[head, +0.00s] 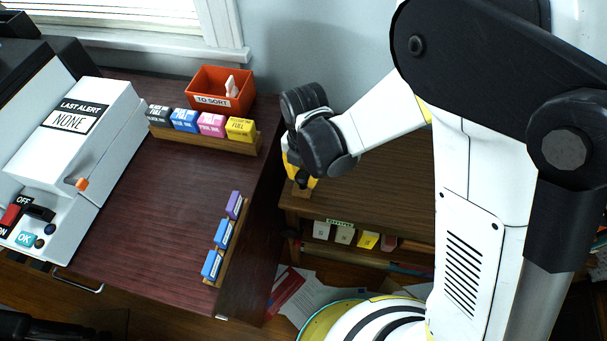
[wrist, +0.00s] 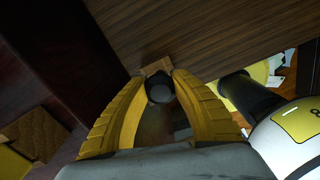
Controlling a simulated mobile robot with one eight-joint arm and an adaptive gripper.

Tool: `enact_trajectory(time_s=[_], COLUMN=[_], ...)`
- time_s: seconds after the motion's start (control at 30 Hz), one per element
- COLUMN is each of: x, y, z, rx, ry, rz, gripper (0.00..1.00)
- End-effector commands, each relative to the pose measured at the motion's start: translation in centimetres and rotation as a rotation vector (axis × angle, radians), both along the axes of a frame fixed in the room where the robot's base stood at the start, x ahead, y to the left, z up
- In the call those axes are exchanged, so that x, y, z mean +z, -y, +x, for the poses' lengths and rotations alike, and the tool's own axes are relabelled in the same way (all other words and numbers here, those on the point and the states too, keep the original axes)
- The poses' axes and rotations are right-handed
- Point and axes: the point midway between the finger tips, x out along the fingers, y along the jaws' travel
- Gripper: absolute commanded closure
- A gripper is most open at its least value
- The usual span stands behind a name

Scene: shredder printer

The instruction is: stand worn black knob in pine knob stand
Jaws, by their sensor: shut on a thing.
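My gripper (head: 301,178) points down at the left end of the low wooden cabinet. Its two yellow fingers show in the wrist view (wrist: 160,84), closed around the worn black knob (wrist: 160,93). The knob is a small dark round piece between the fingertips. A small light wood block, which looks like the pine knob stand (wrist: 157,66), is just beyond the knob and partly hidden by it. In the head view, the fingers and wrist cover most of this spot. I cannot tell whether the knob touches the stand or sits in it.
The dark desk (head: 160,200) is left of the cabinet (head: 380,175). It carries a white machine (head: 75,140), an orange sorting bin (head: 215,92), a rack of colored cartridges (head: 205,140) and another small rack (head: 222,262). The cabinet top right of my gripper looks clear.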

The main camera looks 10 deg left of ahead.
Motion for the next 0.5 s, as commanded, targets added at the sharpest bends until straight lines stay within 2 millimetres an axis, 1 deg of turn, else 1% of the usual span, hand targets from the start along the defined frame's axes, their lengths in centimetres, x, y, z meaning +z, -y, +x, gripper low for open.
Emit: enact_trajectory(time_s=[0.5], x=[-1.6], y=[0.0], z=[0.0], rx=[0.0], ry=[0.0], rz=[0.0], gripper=[1.0])
